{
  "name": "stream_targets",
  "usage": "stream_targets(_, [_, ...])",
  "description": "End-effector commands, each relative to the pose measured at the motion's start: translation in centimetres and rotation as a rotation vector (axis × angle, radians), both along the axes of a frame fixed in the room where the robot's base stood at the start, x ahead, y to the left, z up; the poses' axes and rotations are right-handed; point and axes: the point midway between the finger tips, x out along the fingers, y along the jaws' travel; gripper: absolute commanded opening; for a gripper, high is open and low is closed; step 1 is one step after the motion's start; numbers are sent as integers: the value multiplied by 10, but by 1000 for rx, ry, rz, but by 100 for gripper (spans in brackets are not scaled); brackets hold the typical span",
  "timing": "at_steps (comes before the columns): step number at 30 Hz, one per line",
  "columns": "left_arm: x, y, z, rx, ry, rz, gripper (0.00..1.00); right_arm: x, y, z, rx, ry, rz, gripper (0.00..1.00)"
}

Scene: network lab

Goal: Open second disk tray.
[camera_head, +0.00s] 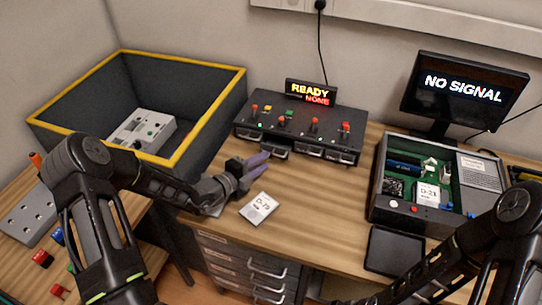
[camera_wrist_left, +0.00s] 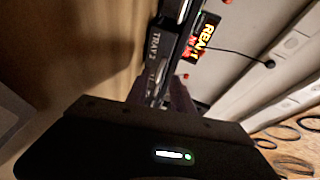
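A black disk unit (camera_head: 297,137) with several trays along its front stands at the back of the desk. The second tray (camera_head: 275,151) from the left appears to stick out slightly. My left gripper (camera_head: 264,162) is just in front of it, its two fingers apart. In the left wrist view, the label "TRAY 2" (camera_wrist_left: 155,52) shows on the tray front, close beyond the fingers (camera_wrist_left: 160,96). Contact with the tray cannot be told. My right arm enters at lower right; its gripper is out of view. A white disk labelled D-79 (camera_head: 258,209) lies on the desk below my left gripper.
A sign (camera_head: 311,93) reads "READY NONE". An open case (camera_head: 436,181) holds a disk labelled D-21 (camera_head: 427,194). A monitor (camera_head: 465,92) shows "NO SIGNAL". A black pad (camera_head: 395,251) lies in front. A yellow-rimmed bin (camera_head: 216,116) stands left.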

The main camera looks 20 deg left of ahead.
Motion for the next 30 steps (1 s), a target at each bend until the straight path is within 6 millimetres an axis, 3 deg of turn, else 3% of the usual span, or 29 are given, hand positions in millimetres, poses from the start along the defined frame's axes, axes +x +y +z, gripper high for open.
stream_targets(9, [37, -19, -8, 0, 0, 0, 29, -1, 0, 5, -2, 3, 0, 0])
stream_targets(19, [41, -20, -10, 1, 1, 1, 29, -1, 0, 5, -2, 3, 0, 0])
stream_targets(30, [40, -20, -10, 1, 2, 1, 0, -1, 0, 5, -2, 3, 0, 0])
